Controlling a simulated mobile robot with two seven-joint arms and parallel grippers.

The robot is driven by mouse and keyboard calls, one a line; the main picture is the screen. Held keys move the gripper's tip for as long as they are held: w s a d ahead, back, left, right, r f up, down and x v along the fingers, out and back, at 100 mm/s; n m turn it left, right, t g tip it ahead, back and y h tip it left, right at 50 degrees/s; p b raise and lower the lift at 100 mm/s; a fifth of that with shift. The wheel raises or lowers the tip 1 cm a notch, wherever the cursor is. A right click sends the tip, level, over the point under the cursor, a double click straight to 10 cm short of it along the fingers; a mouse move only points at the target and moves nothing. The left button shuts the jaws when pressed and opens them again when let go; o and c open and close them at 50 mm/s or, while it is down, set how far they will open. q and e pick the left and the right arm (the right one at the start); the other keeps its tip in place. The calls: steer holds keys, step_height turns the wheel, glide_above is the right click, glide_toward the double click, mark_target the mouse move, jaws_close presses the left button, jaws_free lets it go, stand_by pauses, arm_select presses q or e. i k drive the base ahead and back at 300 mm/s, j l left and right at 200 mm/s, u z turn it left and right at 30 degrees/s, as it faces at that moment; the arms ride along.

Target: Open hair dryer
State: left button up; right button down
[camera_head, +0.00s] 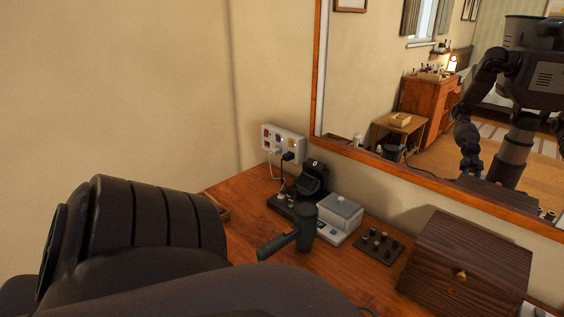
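A dark grey-green hair dryer (304,222) rests on the wooden tabletop (245,233) in the head view. Its barrel is towards the black device behind it and its handle points to the lower left. I cannot make out its switch. A large dark link of my own arm fills the lower left and hides the near part of the table. Neither of my grippers shows directly, and nothing is seen touching the dryer.
A white power strip (284,143) with plugged cords is on the wall. A black device (312,181), a grey-lidded box (340,213), a small dark tray of knobs (379,246) and a dark wooden box (464,267) stand close by. A framed mirror (440,177) reflects the room and me.

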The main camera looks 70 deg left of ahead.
mark_target(304, 233)
steer(key=u, duration=2)
